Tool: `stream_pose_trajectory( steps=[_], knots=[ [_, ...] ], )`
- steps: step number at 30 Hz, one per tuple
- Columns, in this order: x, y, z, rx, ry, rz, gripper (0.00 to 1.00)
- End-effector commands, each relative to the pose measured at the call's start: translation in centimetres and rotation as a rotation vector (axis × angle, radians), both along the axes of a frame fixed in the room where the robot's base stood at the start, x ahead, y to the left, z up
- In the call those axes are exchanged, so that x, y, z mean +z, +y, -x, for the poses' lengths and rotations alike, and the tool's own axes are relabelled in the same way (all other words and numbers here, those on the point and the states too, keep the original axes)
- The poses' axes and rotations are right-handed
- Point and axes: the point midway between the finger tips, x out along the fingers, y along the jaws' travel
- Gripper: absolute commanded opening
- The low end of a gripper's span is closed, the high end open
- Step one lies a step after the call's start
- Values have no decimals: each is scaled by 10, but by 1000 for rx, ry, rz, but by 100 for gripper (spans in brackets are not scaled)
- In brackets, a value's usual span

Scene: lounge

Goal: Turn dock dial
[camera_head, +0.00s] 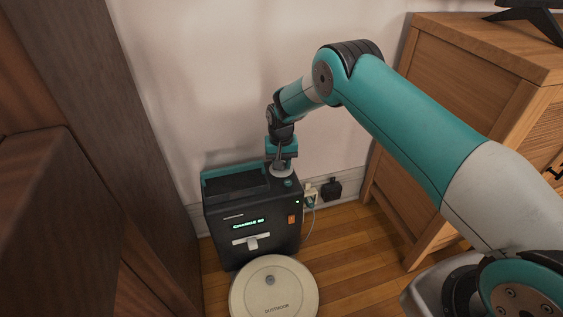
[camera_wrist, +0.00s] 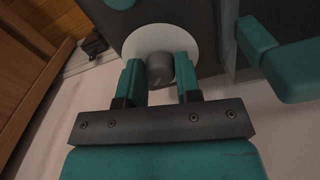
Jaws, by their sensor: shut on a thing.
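The dock (camera_head: 232,219) is a dark box with a teal-edged top, standing on the floor against the wall. Its lit display (camera_head: 248,224) appears to read "CHARGE", with smaller characters after it. The dial (camera_wrist: 160,69) is a grey knob on a pale round plate (camera_wrist: 150,40) on top of the dock; a pale edge of the plate shows in the head view (camera_head: 281,172). My gripper (camera_wrist: 160,72) is over the plate, its teal fingers on either side of the dial and shut on it. In the head view my gripper hides most of the dial.
A round cream robot vacuum (camera_head: 274,295) sits on the wood floor in front of the dock. A wall outlet with a black plug (camera_head: 331,189) and cable is right of the dock. A wooden cabinet (camera_head: 415,120) stands right, dark wooden furniture (camera_head: 90,120) left.

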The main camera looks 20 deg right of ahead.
Motion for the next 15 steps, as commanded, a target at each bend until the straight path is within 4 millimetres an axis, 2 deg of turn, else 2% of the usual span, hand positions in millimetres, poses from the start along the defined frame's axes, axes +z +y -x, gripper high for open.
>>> stream_pose_trajectory(
  steps=[14, 15],
  knots=[
    [0, 0, 0, -14, -1, 0, 8],
    [0, 0, 0, -14, -1, 0, 38]
  ],
)
